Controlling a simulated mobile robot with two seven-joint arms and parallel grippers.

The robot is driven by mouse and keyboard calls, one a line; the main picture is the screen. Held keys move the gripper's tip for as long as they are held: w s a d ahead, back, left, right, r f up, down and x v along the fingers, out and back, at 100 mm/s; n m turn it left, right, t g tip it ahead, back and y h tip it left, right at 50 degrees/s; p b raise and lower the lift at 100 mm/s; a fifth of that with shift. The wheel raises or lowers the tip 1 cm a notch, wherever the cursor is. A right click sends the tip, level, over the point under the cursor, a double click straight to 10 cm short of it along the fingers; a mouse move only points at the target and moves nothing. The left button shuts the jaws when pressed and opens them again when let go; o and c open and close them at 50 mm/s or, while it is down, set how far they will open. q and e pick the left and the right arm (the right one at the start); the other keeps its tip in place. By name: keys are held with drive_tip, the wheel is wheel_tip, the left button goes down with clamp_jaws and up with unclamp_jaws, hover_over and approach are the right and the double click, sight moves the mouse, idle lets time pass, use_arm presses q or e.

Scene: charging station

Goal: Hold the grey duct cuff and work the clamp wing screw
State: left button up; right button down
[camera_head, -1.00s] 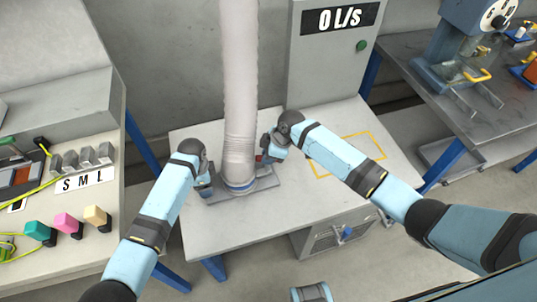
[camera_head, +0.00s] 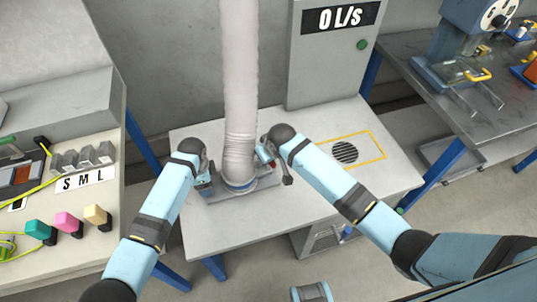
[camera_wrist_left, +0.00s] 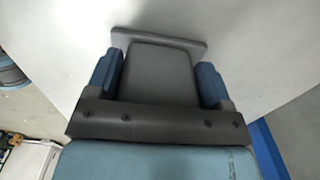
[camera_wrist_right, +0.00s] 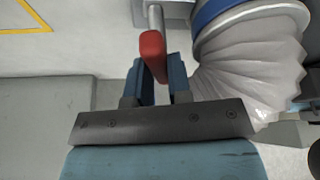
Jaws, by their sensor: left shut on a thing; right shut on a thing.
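The pale ribbed duct (camera_head: 239,90) hangs down to a plate (camera_head: 215,197) on the table, with a blue band (camera_head: 240,187) around its foot. My left gripper (camera_wrist_left: 155,65) is shut on a grey block-like part, which I take to be the cuff's grip (camera_wrist_left: 160,72), left of the duct. My right gripper (camera_wrist_right: 158,75) is shut on the red wing screw (camera_wrist_right: 153,55), whose metal shaft runs up beside the duct. The blue band also shows in the right wrist view (camera_wrist_right: 225,12). The left fingertips are hidden in the head view.
A grey cabinet (camera_head: 333,60) with a "0 L/s" display and green button stands behind. A round vent (camera_head: 345,152) lies inside a yellow outline (camera_head: 372,141) on the table's right. The left bench holds coloured blocks (camera_head: 68,224) and S M L holders (camera_head: 85,160).

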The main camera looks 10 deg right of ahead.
drive_tip(key=shift+m+h, duration=0.7)
drive_tip(key=shift+m, duration=1.3)
drive_tip(key=c, duration=1)
unclamp_jaws()
drive_tip(key=shift+c, duration=0.2)
drive_tip(key=v, duration=1.2)
drive_tip(key=shift+s+a, duration=0.1)
drive_tip(key=shift+s, duration=0.05)
